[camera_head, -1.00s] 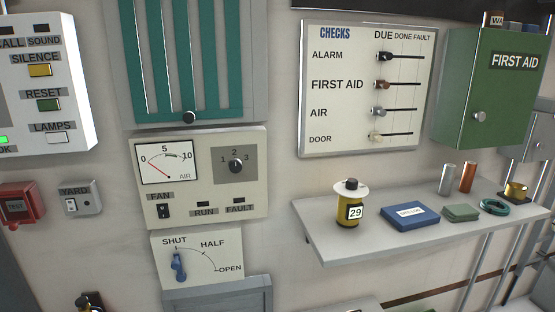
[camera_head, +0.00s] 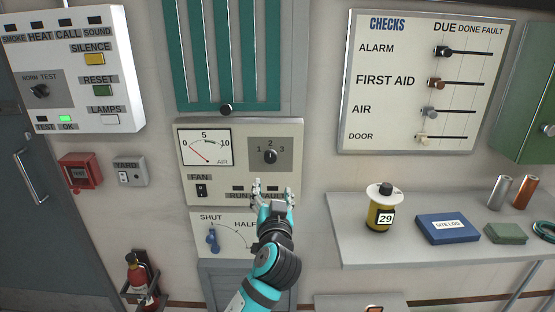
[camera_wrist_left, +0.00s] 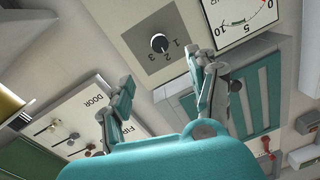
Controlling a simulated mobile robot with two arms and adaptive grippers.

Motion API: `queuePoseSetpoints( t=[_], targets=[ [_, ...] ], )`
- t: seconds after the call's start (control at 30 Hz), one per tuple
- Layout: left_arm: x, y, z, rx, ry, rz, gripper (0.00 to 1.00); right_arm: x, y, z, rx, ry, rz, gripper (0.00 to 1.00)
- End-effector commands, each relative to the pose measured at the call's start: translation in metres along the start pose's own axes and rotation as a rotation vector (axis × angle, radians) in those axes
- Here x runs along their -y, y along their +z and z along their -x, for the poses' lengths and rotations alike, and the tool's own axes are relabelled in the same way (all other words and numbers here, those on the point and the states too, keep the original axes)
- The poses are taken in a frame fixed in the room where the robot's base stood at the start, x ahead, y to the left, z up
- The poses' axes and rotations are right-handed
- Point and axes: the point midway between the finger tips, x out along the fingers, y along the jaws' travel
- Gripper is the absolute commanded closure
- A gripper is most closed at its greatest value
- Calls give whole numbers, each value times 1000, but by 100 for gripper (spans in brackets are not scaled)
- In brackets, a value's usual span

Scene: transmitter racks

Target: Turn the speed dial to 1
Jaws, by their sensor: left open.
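The speed dial is a black knob (camera_head: 270,156) on a grey square marked 1, 2, 3, on the cream fan panel (camera_head: 222,177). Its pale mark seems to point up near 2, but it is small. My left gripper (camera_head: 272,187) is open and empty, just below the dial in the head view, over the panel's lower edge by the RUN and FAULT labels. In the left wrist view the knob (camera_wrist_left: 159,43) lies beyond the spread fingers (camera_wrist_left: 160,70), with a gap and no contact. My right gripper is not in view.
An air gauge (camera_head: 205,148) and fan switch (camera_head: 201,190) sit left of the dial. A blue lever (camera_head: 212,240) is below on the SHUT/HALF plate, partly hidden by my arm. A shelf (camera_head: 350,248) with a yellow canister (camera_head: 380,210) juts out at right.

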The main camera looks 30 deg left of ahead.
Motion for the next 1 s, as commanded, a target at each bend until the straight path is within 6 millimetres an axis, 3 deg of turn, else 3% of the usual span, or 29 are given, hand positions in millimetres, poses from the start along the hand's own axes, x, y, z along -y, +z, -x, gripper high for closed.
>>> queuePoseSetpoints(
  t=[0.4,0.6,0.8,1.0],
  targets=[
    [1,-4,-92,0,-1,-6,41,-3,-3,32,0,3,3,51],
    [1,-3,-129,1,0,-4,41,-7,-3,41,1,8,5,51],
    [0,0,-148,1,2,-2,41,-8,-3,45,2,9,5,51],
    [-1,0,-153,1,2,-2,41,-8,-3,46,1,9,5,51]
  ],
)
